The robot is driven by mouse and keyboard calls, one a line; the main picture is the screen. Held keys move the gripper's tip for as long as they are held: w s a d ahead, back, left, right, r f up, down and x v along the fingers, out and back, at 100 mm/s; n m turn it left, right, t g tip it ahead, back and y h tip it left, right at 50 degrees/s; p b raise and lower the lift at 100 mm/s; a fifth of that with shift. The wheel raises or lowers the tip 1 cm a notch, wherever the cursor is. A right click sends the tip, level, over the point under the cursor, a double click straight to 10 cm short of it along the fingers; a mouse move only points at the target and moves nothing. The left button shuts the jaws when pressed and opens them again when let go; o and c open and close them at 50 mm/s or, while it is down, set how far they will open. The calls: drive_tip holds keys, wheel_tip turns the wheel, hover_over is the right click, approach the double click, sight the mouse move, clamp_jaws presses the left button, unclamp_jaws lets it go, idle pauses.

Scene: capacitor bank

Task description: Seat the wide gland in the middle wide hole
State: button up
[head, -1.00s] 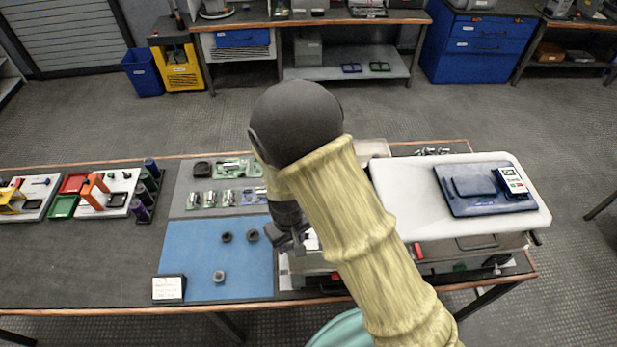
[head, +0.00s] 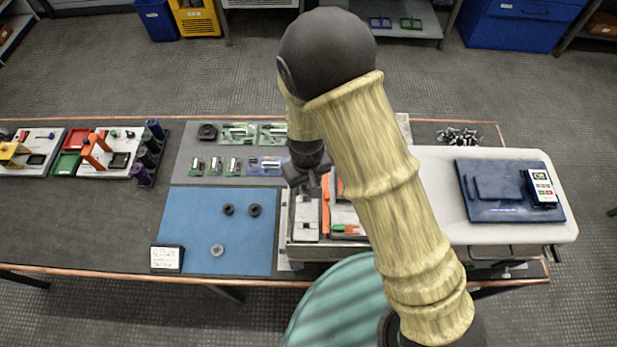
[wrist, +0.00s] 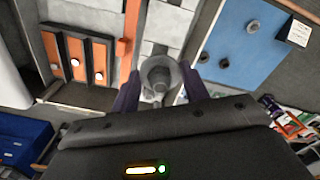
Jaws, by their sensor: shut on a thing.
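My gripper (wrist: 163,88) is shut on a grey round gland (wrist: 160,72), held between two dark fingers in the wrist view. In the head view my gripper (head: 308,183) hangs above the back end of the open grey case (head: 291,230); the gland there is not clear. Pale grey blocks (head: 306,215) lie inside the case, and they show behind the gland in the wrist view (wrist: 167,25). I cannot make out the middle wide hole; my gripper and the gland hide part of the area.
A blue mat (head: 200,225) left of the case carries two dark rings (head: 228,210) and a grey ring (head: 217,250). An orange bar (head: 325,205) runs along the case's inside. A white lid with a blue panel (head: 500,190) lies right. My arm hides the case's right part.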

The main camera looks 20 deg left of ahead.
drive_tip(key=shift+f, duration=0.1)
drive_tip(key=shift+f+b, duration=2.3)
drive_tip(key=shift+f, duration=0.3)
drive_tip(key=shift+s+f+b, duration=0.1)
drive_tip(key=shift+f+b, duration=0.2)
drive_tip(key=shift+f, duration=0.2)
drive_tip(key=o, duration=1.1)
drive_tip(key=shift+c, duration=0.2)
drive_tip(key=shift+d, duration=0.1)
